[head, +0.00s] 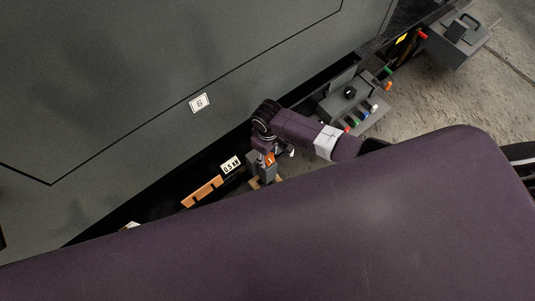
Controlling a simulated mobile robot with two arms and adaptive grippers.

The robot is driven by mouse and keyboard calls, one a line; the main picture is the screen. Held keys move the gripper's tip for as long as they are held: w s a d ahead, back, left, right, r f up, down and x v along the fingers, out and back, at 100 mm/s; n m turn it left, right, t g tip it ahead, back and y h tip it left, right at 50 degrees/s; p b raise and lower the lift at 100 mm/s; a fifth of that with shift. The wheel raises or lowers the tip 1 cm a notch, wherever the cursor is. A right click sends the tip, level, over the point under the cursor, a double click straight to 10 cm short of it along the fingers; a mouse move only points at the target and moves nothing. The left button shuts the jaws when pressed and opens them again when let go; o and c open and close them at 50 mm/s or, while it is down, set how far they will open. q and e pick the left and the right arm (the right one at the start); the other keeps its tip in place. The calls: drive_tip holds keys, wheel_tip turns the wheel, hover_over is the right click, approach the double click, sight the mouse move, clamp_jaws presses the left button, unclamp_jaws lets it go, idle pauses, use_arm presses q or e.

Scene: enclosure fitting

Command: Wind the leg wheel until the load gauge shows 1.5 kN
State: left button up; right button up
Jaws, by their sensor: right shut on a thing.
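The load gauge (230,166) is a small white plate reading 0.5 kN, low against the big grey cabinet. My right gripper (268,153) is just right of it, at the top of a short grey post (266,173) at the cabinet's foot. It is shut on what seems to be the leg wheel, which the gripper mostly hides. A small orange part shows at the fingers. My left gripper is not in view.
The grey cabinet (130,80) with a label 6 (199,103) fills the upper left. An orange notched bar (202,191) lies left of the gauge. A grey control box (350,100) with coloured parts and another grey box (458,40) stand right. My purple body covers the lower view.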

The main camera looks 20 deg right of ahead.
drive_tip(key=o, duration=1.2)
drive_tip(key=shift+c, duration=0.2)
drive_tip(key=shift+r, duration=0.1)
wheel_tip(320, 180, up, 12)
